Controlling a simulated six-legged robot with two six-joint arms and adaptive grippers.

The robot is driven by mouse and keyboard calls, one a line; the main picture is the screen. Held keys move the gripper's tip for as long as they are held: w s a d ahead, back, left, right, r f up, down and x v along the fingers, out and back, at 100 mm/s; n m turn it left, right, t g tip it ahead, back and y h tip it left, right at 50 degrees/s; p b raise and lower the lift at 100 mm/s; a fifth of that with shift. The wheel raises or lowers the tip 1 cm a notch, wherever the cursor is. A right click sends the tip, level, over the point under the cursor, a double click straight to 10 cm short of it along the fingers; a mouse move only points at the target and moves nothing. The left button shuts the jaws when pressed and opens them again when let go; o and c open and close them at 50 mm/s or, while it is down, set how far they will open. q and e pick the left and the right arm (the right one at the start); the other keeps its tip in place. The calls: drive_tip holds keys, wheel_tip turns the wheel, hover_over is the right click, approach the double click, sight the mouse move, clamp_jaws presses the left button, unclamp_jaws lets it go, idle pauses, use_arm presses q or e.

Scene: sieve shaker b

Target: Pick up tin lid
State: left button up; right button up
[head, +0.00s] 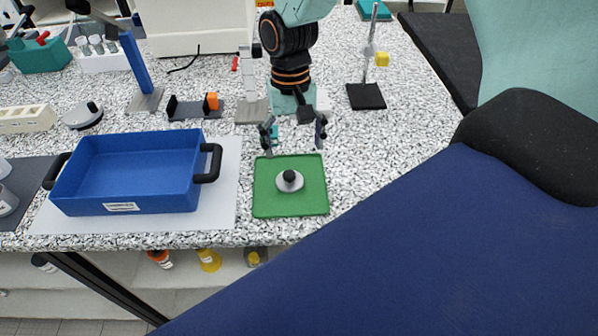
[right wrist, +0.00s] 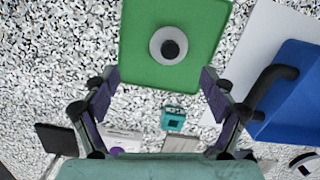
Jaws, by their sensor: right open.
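The tin lid (head: 289,180) is a small grey disc with a black knob. It lies on a green mat (head: 263,207) near the front edge of the bench. In the right wrist view the lid (right wrist: 155,54) shows ahead of the fingertips, on the green mat (right wrist: 137,22). My right gripper (head: 293,135) is open and empty, just behind the mat's far edge in the head view. Its two fingers also show spread apart in the right wrist view (right wrist: 159,82). My left gripper is not in view.
A blue tray (head: 122,210) with black handles stands on a white sheet (head: 228,190) left of the mat. A stand with a black base (head: 366,96) is at the back right. A small teal item (right wrist: 174,118) shows between the fingers. Bench right of the mat is clear.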

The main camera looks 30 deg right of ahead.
sight(289, 174)
drive_tip(key=shift+f, duration=0.3)
drive_tip(key=shift+s+a+f, duration=0.15)
drive_tip(key=shift+a+f, duration=0.9)
drive_tip(key=shift+f, duration=0.1)
drive_tip(key=f, duration=0.3)
drive_tip(key=shift+s+d+f, duration=0.2)
drive_tip(key=shift+d+f, duration=0.05)
drive_tip(key=shift+f, duration=0.6)
drive_tip(key=shift+a+r, duration=0.1)
drive_tip(key=shift+a, duration=0.25)
drive_tip(key=shift+c, duration=0.5)
drive_tip(key=shift+d, duration=0.35)
drive_tip(key=c, duration=0.5)
drive_tip(key=shift+c, duration=0.5)
drive_tip(key=shift+a, duration=0.2)
drive_tip(key=shift+c, duration=1.1)
wheel_tip(289, 174, up, 9)
drive_tip(key=shift+a+r, duration=0.1)
drive_tip(key=shift+r, duration=0.25)
drive_tip(key=shift+d+r, duration=0.1)
drive_tip(key=shift+d, duration=0.15)
